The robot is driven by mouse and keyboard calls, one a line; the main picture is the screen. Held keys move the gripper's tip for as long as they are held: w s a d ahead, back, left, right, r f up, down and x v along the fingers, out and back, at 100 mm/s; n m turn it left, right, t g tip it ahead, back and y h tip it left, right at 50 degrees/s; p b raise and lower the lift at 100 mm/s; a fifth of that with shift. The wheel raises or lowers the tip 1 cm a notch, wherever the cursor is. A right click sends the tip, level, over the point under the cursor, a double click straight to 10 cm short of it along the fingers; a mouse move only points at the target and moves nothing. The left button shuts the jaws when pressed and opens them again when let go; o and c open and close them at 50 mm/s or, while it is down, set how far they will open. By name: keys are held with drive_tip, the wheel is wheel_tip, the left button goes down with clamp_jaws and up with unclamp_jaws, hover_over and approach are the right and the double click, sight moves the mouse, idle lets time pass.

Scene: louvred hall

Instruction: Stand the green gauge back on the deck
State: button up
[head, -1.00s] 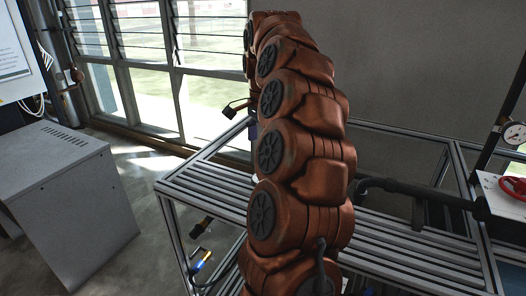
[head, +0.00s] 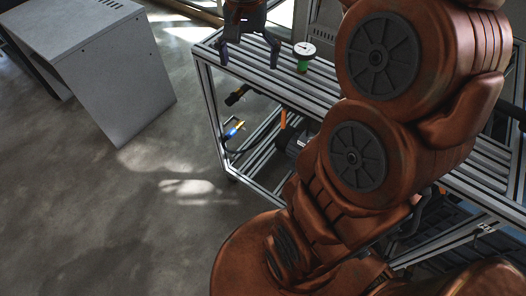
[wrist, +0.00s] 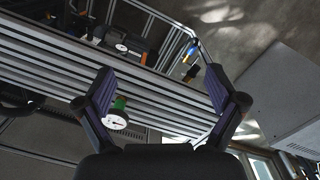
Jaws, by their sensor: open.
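The green gauge (head: 303,66) stands upright on the slatted metal deck (head: 325,88), its white dial on top and its green body below. My gripper (head: 249,62) is open and empty over the deck's left end, to the left of the gauge and apart from it. In the wrist view, the gauge (wrist: 118,103) shows beside the left finger, with its dial towards the camera. My gripper (wrist: 160,85) has its fingers wide apart there, with nothing between them touching either one.
A grey cabinet (head: 120,75) stands on the floor at the left. Below the deck are pipe fittings with a yellow and blue part (head: 234,130). The concrete floor between cabinet and bench is clear. My arm hides much of the deck's right side.

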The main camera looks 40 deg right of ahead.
drive_tip(key=s+a+f+n, duration=0.4)
drive_tip(key=s+a+f, duration=0.1)
drive_tip(key=s, duration=0.4)
drive_tip(key=s+a+f+n+g, duration=0.1)
drive_tip(key=s+a+f+n, duration=0.4)
drive_tip(key=s, duration=0.5)
drive_tip(key=shift+a+f, duration=0.35)
drive_tip(key=shift+f, duration=0.15)
drive_tip(key=shift+r+p, duration=0.8)
drive_tip(key=shift+c, duration=0.4)
